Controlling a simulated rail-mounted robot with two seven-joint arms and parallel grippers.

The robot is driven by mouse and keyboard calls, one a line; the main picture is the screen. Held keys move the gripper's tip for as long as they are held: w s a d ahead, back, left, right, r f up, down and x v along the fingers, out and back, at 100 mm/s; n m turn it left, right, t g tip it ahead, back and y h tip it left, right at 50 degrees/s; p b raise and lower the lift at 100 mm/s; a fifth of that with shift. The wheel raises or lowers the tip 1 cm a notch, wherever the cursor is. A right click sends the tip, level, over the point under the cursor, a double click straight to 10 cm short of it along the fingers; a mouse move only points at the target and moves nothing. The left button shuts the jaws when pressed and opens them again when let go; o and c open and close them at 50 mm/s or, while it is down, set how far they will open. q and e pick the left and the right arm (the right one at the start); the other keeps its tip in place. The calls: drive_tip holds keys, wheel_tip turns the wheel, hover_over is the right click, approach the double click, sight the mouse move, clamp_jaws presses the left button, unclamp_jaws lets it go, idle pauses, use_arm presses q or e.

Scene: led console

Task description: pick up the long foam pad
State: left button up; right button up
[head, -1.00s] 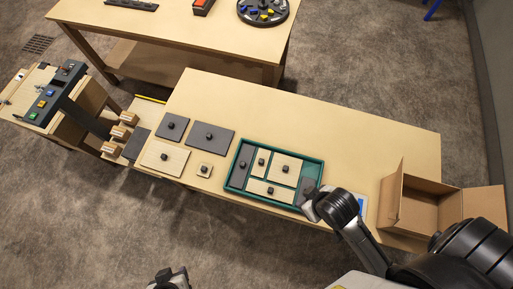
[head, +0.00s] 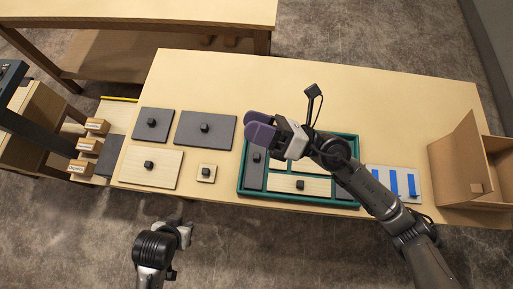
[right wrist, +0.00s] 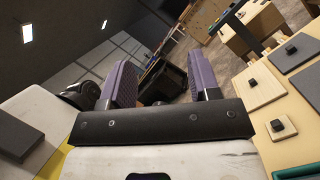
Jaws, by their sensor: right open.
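Dark grey pads that look like foam, each with a black knob, are in the head view. A long narrow one (head: 252,176) lies upright in the picture along the left side of the green tray (head: 241,180). Two wider ones, a smaller (head: 150,123) and a larger (head: 205,130), lie on the table left of the tray. My right gripper (head: 257,130) is open and empty, its purple fingers over the tray's upper left corner, pointing left. It also shows open in the right wrist view (right wrist: 163,85). My left gripper (head: 184,235) is below the table's front edge; its jaws are unclear.
Light wooden pads, one large (head: 150,168) and one small (head: 206,173), lie on the table.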

wheel_tip(320, 180, down, 8)
drive_tip(key=n+g+h+b, duration=0.2)
drive_tip(key=n+g+h, duration=0.1)
drive_tip(key=n, duration=0.2)
drive_tip(key=n+h+b, duration=0.5)
drive_tip(key=h+b, duration=0.3)
drive_tip(key=h, duration=0.3)
approach(257, 156)
drive_tip(key=shift+w+a+f+g+h+b, duration=0.15)
drive_tip(key=shift+w+a+f+b, duration=0.05)
drive_tip(key=shift+a+f, duration=0.3)
drive_tip(key=shift+w+a+f+g+h+b, duration=0.15)
drive_tip(key=shift+w+a+f+b, duration=0.05)
drive_tip(key=shift+a+f, duration=0.35)
drive_tip(key=shift+x, duration=1.3)
drive_tip(key=shift+b+x, duration=0.55)
drive_tip(key=shift+x, duration=1.35)
use_arm(q)
wheel_tip(257, 156, down, 14)
drive_tip(key=shift+f, duration=0.15)
use_arm(e)
drive_tip(key=shift+c, duration=0.3)
